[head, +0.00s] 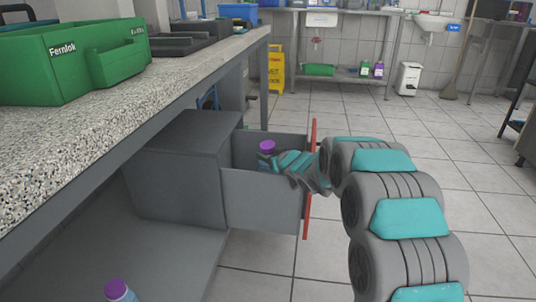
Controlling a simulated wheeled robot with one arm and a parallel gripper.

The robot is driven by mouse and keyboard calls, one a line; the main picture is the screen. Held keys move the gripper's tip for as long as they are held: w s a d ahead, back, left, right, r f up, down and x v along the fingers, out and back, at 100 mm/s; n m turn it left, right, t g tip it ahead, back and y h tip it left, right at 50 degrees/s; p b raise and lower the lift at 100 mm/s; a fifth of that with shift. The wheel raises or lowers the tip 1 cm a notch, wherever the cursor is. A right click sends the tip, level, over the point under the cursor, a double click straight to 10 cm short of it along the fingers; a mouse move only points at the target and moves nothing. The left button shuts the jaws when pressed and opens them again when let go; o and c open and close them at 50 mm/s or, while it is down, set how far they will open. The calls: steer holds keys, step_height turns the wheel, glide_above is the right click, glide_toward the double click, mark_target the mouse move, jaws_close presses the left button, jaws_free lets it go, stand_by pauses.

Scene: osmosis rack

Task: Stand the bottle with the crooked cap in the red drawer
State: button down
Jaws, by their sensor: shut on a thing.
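The drawer with the red front (310,180) is pulled open from a grey cabinet under the worktop. A bottle with a purple cap (267,146) is upright inside the drawer space, its lower part hidden by the drawer's near wall. My gripper (277,162) reaches over the drawer from the right and is shut on this bottle. Whether the bottle touches the drawer floor is hidden. A second purple-capped bottle (118,290) stands at the bottom left, cut off by the picture edge. Which cap is crooked is too small to tell.
The speckled worktop (190,85) runs above the drawer on the left, with green bins (60,65) on it. A yellow wet-floor sign (276,68) and a white bin (408,78) stand farther back. The tiled floor to the right is clear.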

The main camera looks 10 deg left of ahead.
steer(key=shift+f, duration=0.5)
steer(key=shift+c, duration=1.2)
jaws_free()
steer(key=shift+r, duration=0.15)
steer(key=p+v, duration=0.1)
steer(key=v, duration=1.1)
steer(key=shift+r, duration=0.4)
steer(key=shift+d, duration=0.1)
